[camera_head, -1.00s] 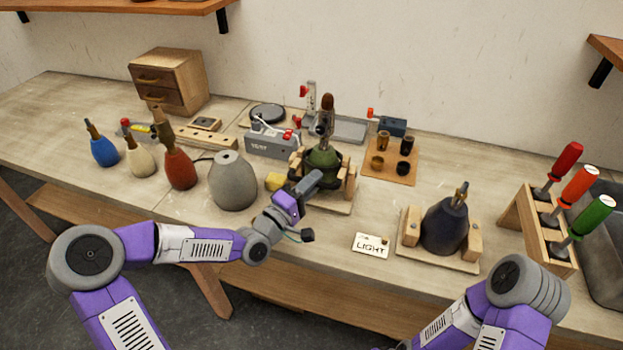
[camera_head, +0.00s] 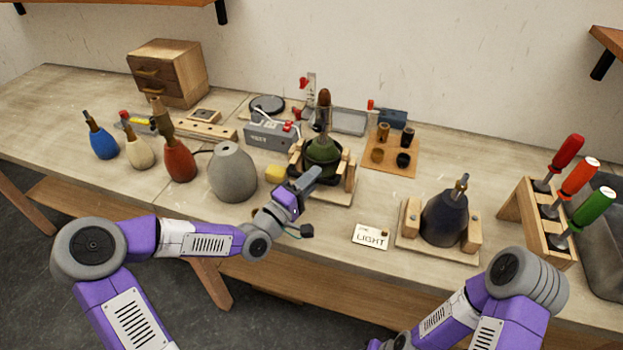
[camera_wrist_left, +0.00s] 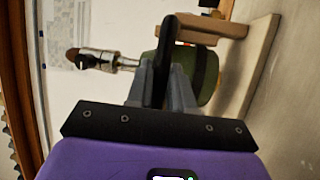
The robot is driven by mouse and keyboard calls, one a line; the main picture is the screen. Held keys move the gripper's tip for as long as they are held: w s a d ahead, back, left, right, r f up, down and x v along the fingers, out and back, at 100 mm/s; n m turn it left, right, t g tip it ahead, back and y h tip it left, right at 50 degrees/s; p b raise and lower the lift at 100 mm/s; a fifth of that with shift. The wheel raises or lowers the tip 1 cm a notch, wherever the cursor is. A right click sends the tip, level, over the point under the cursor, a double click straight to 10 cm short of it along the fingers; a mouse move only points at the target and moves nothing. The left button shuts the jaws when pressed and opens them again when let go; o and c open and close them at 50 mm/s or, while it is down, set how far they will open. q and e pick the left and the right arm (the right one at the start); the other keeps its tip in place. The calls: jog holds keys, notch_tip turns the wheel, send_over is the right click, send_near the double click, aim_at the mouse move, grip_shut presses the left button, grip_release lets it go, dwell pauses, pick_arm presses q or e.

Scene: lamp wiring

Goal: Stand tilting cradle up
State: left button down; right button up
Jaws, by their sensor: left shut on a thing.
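The tilting cradle (camera_head: 350,174) stands on its wooden base at the bench middle, with wooden uprights on both sides. A green lamp body (camera_head: 322,152) sits in it within a dark ring, its metal neck and brown top pointing up, about upright. My left gripper (camera_head: 310,179) is at the cradle's front. In the left wrist view, turned sideways, its fingers (camera_wrist_left: 161,82) are shut on a black handle (camera_wrist_left: 165,42) in front of the green body (camera_wrist_left: 205,75). The handle's join to the cradle is hidden. My right arm shows at lower right; its gripper is out of view.
A dark blue lamp body (camera_head: 444,220) in another wooden holder and a LIGHT card (camera_head: 371,236) are to the right. A grey box (camera_head: 268,135) is behind.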

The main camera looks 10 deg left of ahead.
pick_arm(q)
jog(key=c, duration=1.1)
grip_release()
jog(key=shift+w+f, duration=0.1)
jog(key=shift+f, duration=0.05)
jog(key=p+v, duration=0.2)
jog(key=v, duration=0.5)
jog(key=shift+s, duration=0.3)
jog(key=shift+a, duration=0.15)
